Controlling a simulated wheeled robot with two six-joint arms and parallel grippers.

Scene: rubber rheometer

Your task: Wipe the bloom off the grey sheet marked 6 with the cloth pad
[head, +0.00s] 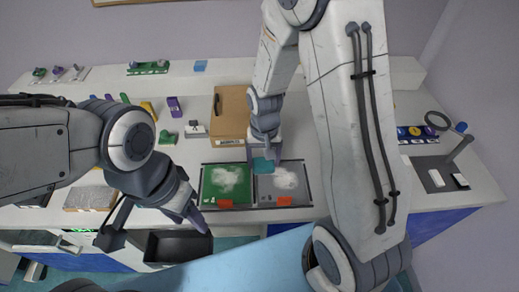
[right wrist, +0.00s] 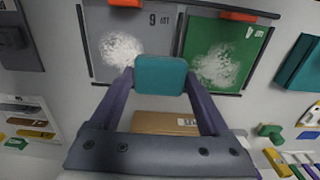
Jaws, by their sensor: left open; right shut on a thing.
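The grey sheet (head: 300,197) lies on the bench in a dark frame, with a white bloom patch (head: 285,178) on it. In the right wrist view the sheet (right wrist: 104,25) bears a mark that reads like a 9, seen from the opposite side to the head view. My right gripper (head: 265,156) is shut on the teal cloth pad (right wrist: 160,75), which appears over the sheet's far left corner in the head view. I cannot tell whether the pad touches it. My left gripper (head: 150,228) is open and empty at the front edge, near a black bin.
A green sheet (head: 211,186) with its own white patch lies left of the grey one. Orange tabs (head: 284,201) sit at the front edges. A cardboard box (head: 228,115) stands behind. The black bin (head: 165,246) is at the front left.

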